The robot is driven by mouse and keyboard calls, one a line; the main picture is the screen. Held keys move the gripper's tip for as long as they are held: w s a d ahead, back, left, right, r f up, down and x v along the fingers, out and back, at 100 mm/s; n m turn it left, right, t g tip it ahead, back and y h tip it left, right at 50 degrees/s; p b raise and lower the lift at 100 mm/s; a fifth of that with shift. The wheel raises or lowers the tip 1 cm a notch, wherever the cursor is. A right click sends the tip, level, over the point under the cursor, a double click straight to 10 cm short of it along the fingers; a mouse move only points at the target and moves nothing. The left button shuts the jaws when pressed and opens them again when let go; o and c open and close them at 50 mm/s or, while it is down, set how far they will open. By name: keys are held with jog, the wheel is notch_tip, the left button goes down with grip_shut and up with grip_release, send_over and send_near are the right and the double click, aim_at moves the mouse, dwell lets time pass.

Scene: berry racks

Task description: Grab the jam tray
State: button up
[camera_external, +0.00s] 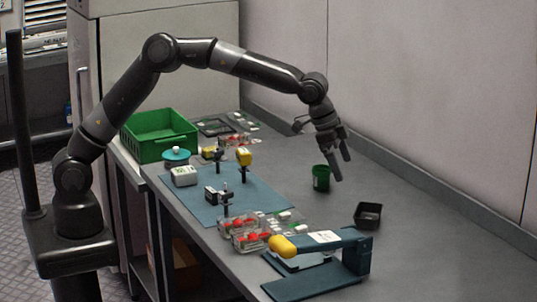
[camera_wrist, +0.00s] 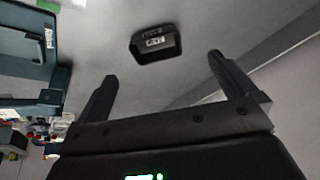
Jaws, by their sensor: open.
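A small black tray (camera_external: 367,223), which I take for the jam tray, stands on the grey bench, right of the middle in the external view. In the wrist view the tray (camera_wrist: 157,57) lies beyond the fingertips, roughly between their lines, with a pale label inside; its print is too small to read surely. My gripper (camera_external: 341,170) is open and empty, above the bench and apart from the tray. Its two spread fingers also show in the wrist view (camera_wrist: 162,68).
A green cup (camera_external: 321,178) stands on the bench close to my gripper. A teal stand (camera_external: 356,256) with a yellow knob is in front of the tray. Clear boxes of red berries (camera_external: 247,240) and a blue mat (camera_external: 200,205) with small devices lie left. The wall runs along the right.

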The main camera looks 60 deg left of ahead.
aim_at(367, 210)
jog(key=shift+h, duration=0.3)
jog(key=x, duration=0.5)
jog(key=d+x, duration=0.1)
jog(key=x, duration=0.4)
jog(key=d+x, duration=0.1)
jog(key=x, duration=0.4)
jog(key=shift+w+r, duration=0.3)
jog(key=shift+r, duration=0.1)
jog(key=shift+a, duration=0.1)
jog(key=shift+c, duration=0.4)
jog(key=c, duration=0.6)
